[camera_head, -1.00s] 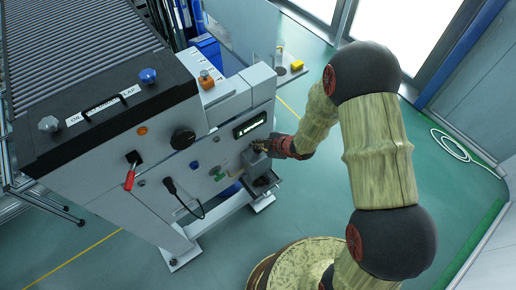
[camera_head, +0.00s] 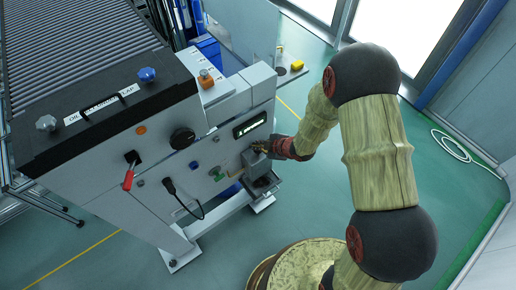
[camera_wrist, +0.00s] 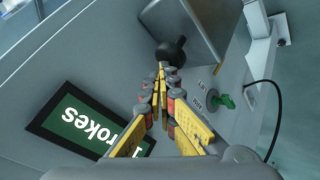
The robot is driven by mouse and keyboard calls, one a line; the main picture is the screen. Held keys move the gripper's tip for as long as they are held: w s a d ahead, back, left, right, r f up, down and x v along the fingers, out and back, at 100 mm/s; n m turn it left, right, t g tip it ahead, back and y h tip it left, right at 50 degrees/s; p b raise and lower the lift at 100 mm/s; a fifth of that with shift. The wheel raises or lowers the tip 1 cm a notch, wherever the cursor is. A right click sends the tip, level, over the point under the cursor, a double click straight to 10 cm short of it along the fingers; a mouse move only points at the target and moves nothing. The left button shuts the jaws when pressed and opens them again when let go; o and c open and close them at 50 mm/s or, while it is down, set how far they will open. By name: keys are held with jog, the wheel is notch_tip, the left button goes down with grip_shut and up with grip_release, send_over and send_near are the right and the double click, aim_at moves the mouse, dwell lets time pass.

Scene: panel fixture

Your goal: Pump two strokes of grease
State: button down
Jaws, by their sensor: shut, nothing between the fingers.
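A grey grease pump box (camera_head: 257,163) sticks out from the front of the grey machine panel, at its right end. In the wrist view a black ball-ended knob (camera_wrist: 171,51) stands against the grey box (camera_wrist: 190,25). My gripper (camera_wrist: 162,68) is shut, with its yellow fingers together and their tips at or just short of the knob; I cannot tell if they touch. In the head view my gripper (camera_head: 262,148) is at the top of the pump box.
A green switch (camera_wrist: 226,101) and a black cable (camera_wrist: 275,120) are near the box. The panel also carries a red-handled lever (camera_head: 128,178), a black knob (camera_head: 182,138) and a blue knob (camera_head: 148,75). A small tray (camera_head: 263,203) sits below the box. The floor in front is clear.

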jog(key=shift+f+b, duration=0.8)
jog(key=shift+f, duration=0.25)
dwell(0.8)
jog(key=shift+r, duration=0.1)
jog(key=shift+r+p, duration=1.3)
jog(key=shift+r, duration=0.3)
notch_tip(320, 180, up, 5)
jog(key=p, duration=0.4)
dwell(0.5)
